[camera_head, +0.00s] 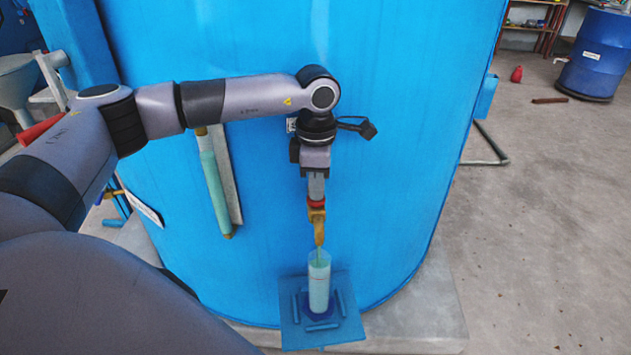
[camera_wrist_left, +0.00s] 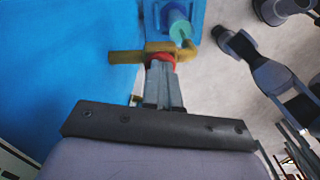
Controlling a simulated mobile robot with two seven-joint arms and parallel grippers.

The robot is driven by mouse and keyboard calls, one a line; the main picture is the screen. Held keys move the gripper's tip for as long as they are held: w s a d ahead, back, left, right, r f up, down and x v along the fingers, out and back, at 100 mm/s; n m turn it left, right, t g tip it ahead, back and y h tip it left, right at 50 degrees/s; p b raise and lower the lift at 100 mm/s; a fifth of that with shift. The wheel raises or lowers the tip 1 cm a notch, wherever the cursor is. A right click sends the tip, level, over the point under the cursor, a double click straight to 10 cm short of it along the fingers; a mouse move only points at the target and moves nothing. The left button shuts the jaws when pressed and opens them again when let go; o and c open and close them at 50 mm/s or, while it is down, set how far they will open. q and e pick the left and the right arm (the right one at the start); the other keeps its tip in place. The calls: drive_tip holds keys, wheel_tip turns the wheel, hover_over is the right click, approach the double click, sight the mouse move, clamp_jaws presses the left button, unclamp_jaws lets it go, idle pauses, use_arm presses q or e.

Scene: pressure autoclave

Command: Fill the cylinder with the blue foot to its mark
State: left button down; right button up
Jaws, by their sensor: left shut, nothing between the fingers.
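The cylinder (camera_head: 319,290) stands upright on a dark blue foot (camera_head: 320,311), directly under the brass tap (camera_head: 319,232). Its body looks pale green, with a clearer upper part; I cannot make out the mark or the exact level. A thin greenish line shows between the spout and the cylinder mouth. The tap has a red part (camera_head: 317,203) on top. My left gripper (camera_head: 316,196) points down, shut and empty, its tips at the red part. In the left wrist view the fingers (camera_wrist_left: 163,88) end at the red part (camera_wrist_left: 160,58), with the cylinder (camera_wrist_left: 181,31) beyond.
The cylinder's foot rests on a blue plate (camera_head: 293,338) with raised bars, against the large blue tank (camera_head: 390,130). A gauge tube (camera_head: 214,185) is on the tank's left side. The concrete floor (camera_head: 550,220) to the right is mostly clear; a blue drum (camera_head: 597,55) stands far back.

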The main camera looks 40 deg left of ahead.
use_arm(q)
wheel_tip(320, 180, up, 4)
drive_tip(key=shift+r+p, duration=0.1)
drive_tip(key=shift+p, duration=0.95)
wheel_tip(320, 180, up, 10)
drive_tip(key=shift+b, duration=0.3)
drive_tip(key=shift+f, duration=0.2)
